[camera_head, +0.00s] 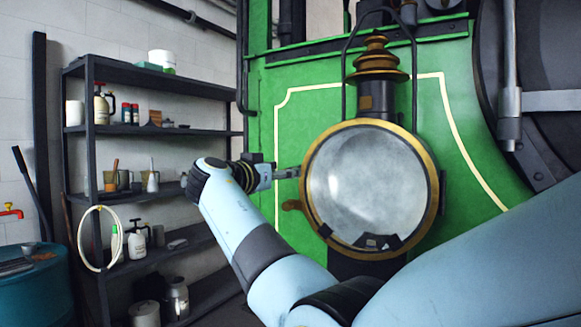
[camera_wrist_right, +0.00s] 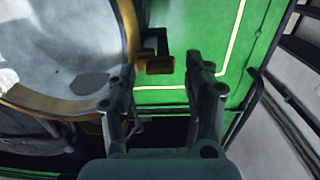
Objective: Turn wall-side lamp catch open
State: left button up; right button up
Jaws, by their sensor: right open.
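The big round lamp (camera_head: 368,185), with a brass rim and cloudy glass, is mounted on the green tram front. A brown catch (camera_head: 292,205) sticks out from its left, wall-side edge. In the right wrist view the catch (camera_wrist_right: 160,66) is a small brass-brown block below a dark bracket. My right gripper (camera_head: 290,173) reaches the lamp's left edge in the head view, just above the catch. In the wrist view the right gripper (camera_wrist_right: 164,82) is open, with the catch ahead between its fingertips. I cannot tell whether they touch. My left gripper is not in view.
Dark shelves (camera_head: 150,131) with bottles, cans and a hose ring stand along the left wall. A teal drum (camera_head: 35,290) is at the lower left. A black bar frame (camera_head: 345,70) rises around the lamp's chimney (camera_head: 375,62). A dark shape lies low on the lamp glass.

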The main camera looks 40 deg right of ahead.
jog(key=shift+d, duration=0.1)
jog(key=shift+c, duration=0.4)
grip_shut()
